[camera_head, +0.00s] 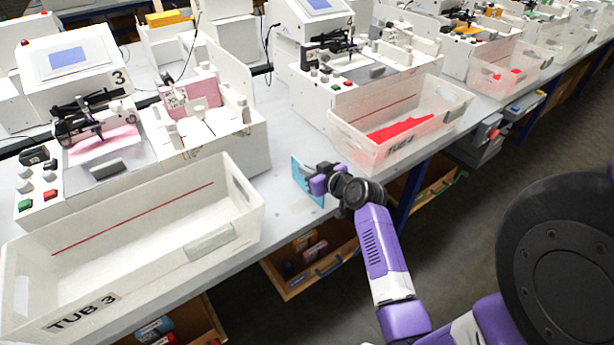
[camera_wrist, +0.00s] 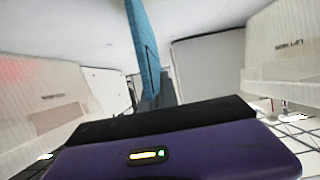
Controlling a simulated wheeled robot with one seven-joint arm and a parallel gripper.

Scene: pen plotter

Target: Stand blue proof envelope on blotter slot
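I cannot tell whether the envelope touches the bench. I cannot make out a part that is clearly the blotter slot.
Plotter 3 (camera_head: 75,70) and a white stand with a pink card (camera_head: 190,97) are behind tub 3. Bare bench (camera_head: 283,150) lies between the tubs.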

